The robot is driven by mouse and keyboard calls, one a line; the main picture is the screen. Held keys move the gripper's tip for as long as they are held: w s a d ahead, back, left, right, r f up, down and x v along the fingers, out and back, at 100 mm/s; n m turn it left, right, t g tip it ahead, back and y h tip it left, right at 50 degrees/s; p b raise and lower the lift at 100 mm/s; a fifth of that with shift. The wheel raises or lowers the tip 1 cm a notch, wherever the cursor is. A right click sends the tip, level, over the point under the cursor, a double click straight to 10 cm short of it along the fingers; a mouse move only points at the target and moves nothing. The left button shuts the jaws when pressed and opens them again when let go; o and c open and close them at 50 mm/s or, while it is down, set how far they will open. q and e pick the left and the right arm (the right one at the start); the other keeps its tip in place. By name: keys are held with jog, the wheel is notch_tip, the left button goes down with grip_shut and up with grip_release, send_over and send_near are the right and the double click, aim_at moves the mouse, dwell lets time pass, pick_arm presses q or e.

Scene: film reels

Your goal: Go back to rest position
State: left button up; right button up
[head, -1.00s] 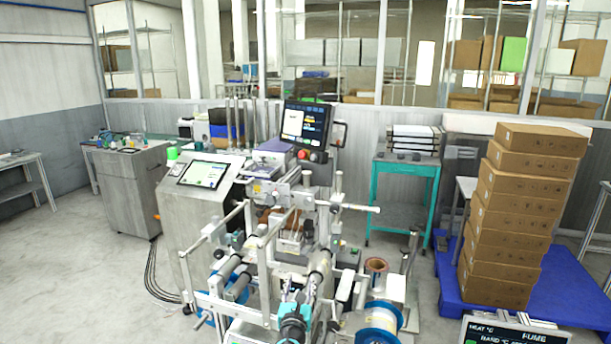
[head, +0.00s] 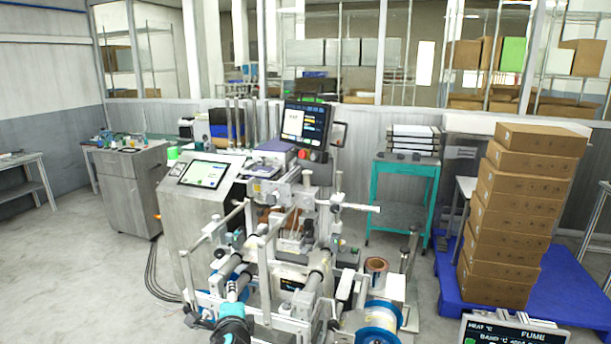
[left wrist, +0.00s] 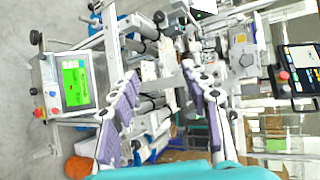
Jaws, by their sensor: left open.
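My left gripper (head: 232,292) shows at the bottom of the head view, teal and dark, in front of the film machine (head: 285,270). In the left wrist view its two purple-padded fingers (left wrist: 160,72) are spread apart with nothing between them. Parts of the machine lie beyond the fingers there. A blue-flanged reel of film (head: 380,318) is at the machine's lower right, apart from the gripper. A copper-coloured roll (head: 377,265) sits just behind it. My right gripper does not show.
A tilted touch panel (head: 203,174) and a dark monitor (head: 306,123) stand on the machine. Stacked cartons (head: 515,220) stand on a blue pallet (head: 575,285) at right. A teal cart (head: 400,168) stands behind. The floor at left (head: 90,280) is clear.

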pick_arm(q)
jog(key=s+f+n+g+h, duration=0.2)
jog(key=s+n, duration=0.6)
jog(key=s, duration=0.4)
jog(key=s+f+n+g+h, duration=0.1)
jog(key=s+f+n+g, duration=0.3)
jog(key=s, duration=0.9)
notch_tip(320, 180, down, 3)
jog(key=n, duration=0.5)
jog(key=shift+s+d+h, duration=0.25)
jog(key=shift+d+h, duration=0.05)
jog(key=shift+h, duration=0.1)
jog(key=shift+r, duration=0.1)
